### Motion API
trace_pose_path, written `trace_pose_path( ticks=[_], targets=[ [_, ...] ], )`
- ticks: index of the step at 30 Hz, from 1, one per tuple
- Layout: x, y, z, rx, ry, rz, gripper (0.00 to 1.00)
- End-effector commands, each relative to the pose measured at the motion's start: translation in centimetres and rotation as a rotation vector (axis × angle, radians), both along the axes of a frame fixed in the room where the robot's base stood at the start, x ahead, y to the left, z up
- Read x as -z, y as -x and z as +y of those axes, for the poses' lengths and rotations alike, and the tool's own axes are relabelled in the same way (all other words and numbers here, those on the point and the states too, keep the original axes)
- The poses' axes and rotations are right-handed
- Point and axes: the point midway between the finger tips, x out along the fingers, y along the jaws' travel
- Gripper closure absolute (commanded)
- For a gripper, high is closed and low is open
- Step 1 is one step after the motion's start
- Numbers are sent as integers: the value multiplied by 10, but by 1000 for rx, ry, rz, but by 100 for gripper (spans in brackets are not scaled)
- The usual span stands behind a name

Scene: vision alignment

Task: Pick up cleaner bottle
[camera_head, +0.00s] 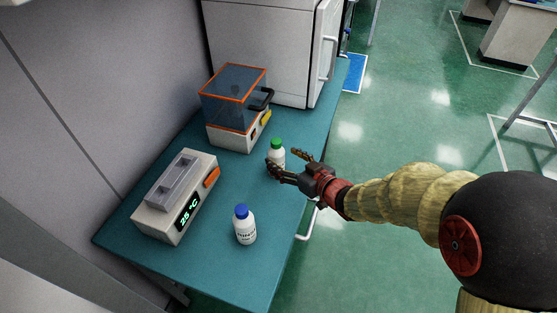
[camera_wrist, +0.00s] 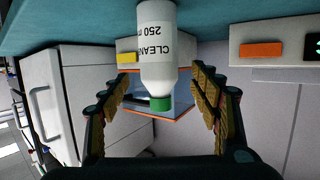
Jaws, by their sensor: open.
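The cleaner bottle (camera_head: 277,152) is white with a green cap and stands upright on the teal table (camera_head: 207,255), near its right edge. In the wrist view the cleaner bottle (camera_wrist: 157,50) appears upside down, with its "CLEANER 250 ml" label facing the camera. My gripper (camera_head: 283,164) reaches in from the right, low beside the bottle, and partly covers its lower part in the head view. In the wrist view my gripper (camera_wrist: 162,95) is open, with one finger on each side of the bottle's cap end. I see gaps between the fingers and the bottle.
A second white bottle with a blue cap (camera_head: 244,225) stands nearer the front. A heater device reading 25 °C (camera_head: 176,195) is at the left. An orange-edged clear box device (camera_head: 235,100) stands behind the cleaner bottle. A white cabinet (camera_head: 262,45) is at the back. Green floor lies right.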

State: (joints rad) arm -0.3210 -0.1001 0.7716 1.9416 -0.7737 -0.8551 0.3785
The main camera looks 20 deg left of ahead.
Motion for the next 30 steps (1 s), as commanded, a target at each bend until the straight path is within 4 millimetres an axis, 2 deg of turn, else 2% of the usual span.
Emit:
trace_pose_path(
  ticks=[6, 9, 19, 30],
  targets=[
    [16, -18, 22, -2, 1, -1, 37],
    [17, -25, 30, -1, 2, -1, 37],
    [17, -30, 35, 2, 1, 0, 37],
    [17, -30, 35, 2, 1, 0, 58]
  ],
)
